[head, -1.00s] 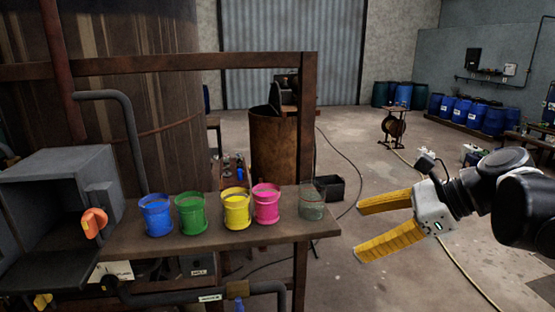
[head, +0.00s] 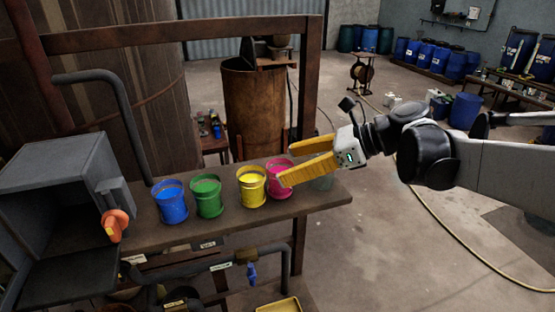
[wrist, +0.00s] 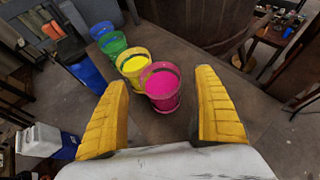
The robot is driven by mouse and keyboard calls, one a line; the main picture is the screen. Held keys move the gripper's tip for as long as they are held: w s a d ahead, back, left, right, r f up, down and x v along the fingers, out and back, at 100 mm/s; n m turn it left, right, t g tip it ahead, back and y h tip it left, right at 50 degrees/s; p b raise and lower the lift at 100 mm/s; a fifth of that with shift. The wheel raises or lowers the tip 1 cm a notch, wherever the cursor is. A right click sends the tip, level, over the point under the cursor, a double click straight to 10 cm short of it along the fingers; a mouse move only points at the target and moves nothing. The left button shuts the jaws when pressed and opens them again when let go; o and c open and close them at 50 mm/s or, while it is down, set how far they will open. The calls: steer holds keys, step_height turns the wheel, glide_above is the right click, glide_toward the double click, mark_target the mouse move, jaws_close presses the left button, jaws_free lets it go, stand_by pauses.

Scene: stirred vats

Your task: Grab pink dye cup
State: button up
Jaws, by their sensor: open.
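The pink dye cup (head: 278,184) stands upright on the brown bench, at the right end of the row of coloured cups. In the head view a yellow finger overlaps its right side. My gripper (head: 285,164) is open and empty, with its yellow fingers pointing left at the cup. In the wrist view the pink cup (wrist: 162,88) is ahead of and between the spread fingers (wrist: 170,98), nearer the bench, with pink dye showing inside. No contact with the fingers is visible.
Yellow (head: 251,188), green (head: 207,196) and blue (head: 173,202) cups stand left of the pink one, the yellow close beside it. A rusty post (head: 311,90) rises behind the bench.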

mark_target(281, 165)
steer(key=x, duration=0.3)
steer(key=shift+w+a, duration=0.1)
steer(key=shift+a, duration=0.05)
steer(key=shift+r, duration=0.1)
steer(key=shift+d, duration=0.3)
steer(key=c, duration=0.5)
steer(key=shift+a, duration=0.1)
steer(key=c, duration=0.9)
